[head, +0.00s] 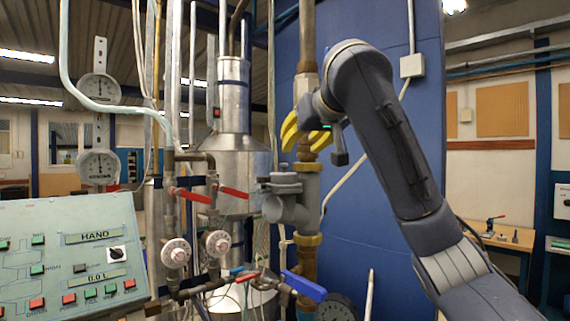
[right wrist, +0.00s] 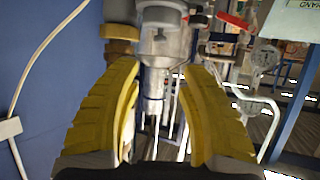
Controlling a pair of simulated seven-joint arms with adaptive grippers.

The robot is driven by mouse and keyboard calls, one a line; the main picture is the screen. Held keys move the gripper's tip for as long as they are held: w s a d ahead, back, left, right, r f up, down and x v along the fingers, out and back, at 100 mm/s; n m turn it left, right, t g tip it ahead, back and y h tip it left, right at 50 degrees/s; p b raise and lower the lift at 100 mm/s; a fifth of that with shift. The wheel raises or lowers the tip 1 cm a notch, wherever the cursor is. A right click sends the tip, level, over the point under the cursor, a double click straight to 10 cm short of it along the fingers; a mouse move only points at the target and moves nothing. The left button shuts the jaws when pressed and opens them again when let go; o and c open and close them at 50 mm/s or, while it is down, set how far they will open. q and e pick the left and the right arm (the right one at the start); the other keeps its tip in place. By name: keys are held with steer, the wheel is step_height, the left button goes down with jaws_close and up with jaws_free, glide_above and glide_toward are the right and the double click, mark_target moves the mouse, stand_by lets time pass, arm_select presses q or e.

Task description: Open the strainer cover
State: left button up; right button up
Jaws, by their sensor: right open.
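The grey strainer (head: 291,203) sits on the vertical brass-fitted pipe in the middle of the head view. Its cover seems to be the round grey flanged part (head: 280,178) on its upper left, but I cannot separate it clearly from the body. In the right wrist view grey strainer parts (right wrist: 162,17) show at the top edge, partly cut off. My right gripper (head: 303,137) is above the strainer by the pipe. Its yellow fingers are spread, with nothing held between them, as the right wrist view (right wrist: 154,78) also shows. My left gripper is out of view.
Brass fittings (head: 307,240) join the pipe beside the strainer. Red-handled valves (head: 234,191) and a blue lever (head: 304,286) stick out nearby. A control panel (head: 72,258) stands at the left. A blue wall (head: 365,220) is behind the pipe.

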mark_target(284, 175)
steer(key=x, duration=1.3)
steer(key=shift+w+f, duration=0.1)
steer(key=shift+w, duration=0.1)
steer(key=shift+o, duration=0.4)
jaws_close()
